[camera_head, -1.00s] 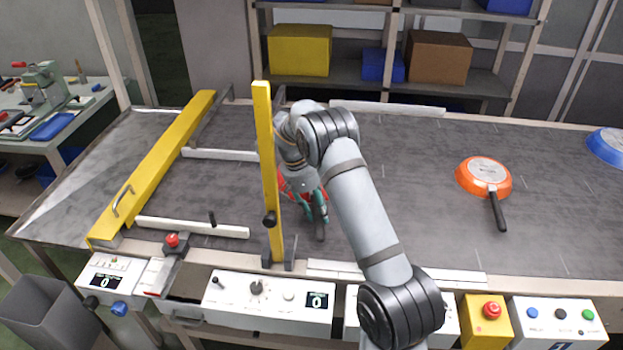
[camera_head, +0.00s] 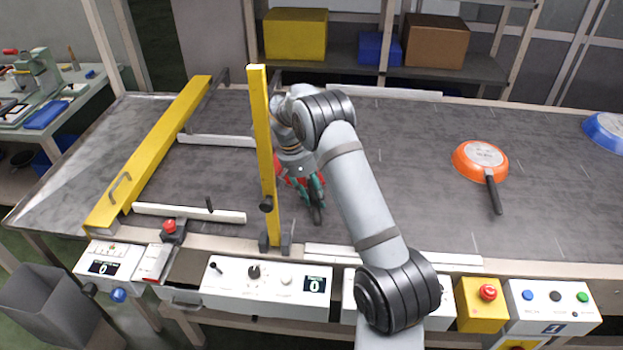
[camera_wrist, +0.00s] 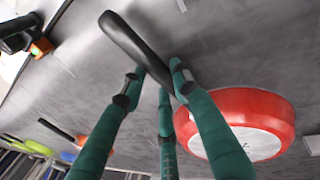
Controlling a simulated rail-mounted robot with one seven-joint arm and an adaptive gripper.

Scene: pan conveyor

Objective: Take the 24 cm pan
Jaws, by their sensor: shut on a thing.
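My gripper (camera_head: 316,200) is shut on the black handle (camera_wrist: 135,48) of a red pan (camera_wrist: 275,105) on the dark conveyor. The pan is upside down, its pale base disc facing up. In the head view the red pan (camera_head: 302,183) is mostly hidden behind my arm and the yellow post. The wrist view shows my green fingers (camera_wrist: 158,80) around the handle near the pan body. An orange pan (camera_head: 464,163) lies upside down farther right, its black handle pointing towards the front. A blue pan (camera_head: 592,128) is cut off at the right edge. No size marking is readable.
A yellow upright post (camera_head: 261,150) stands just left of my gripper. A yellow beam (camera_head: 150,155) crosses the belt farther left, with white guide rails (camera_head: 190,213) between. Control boxes (camera_head: 265,286) line the front edge. The belt between my arm and the orange pan is clear.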

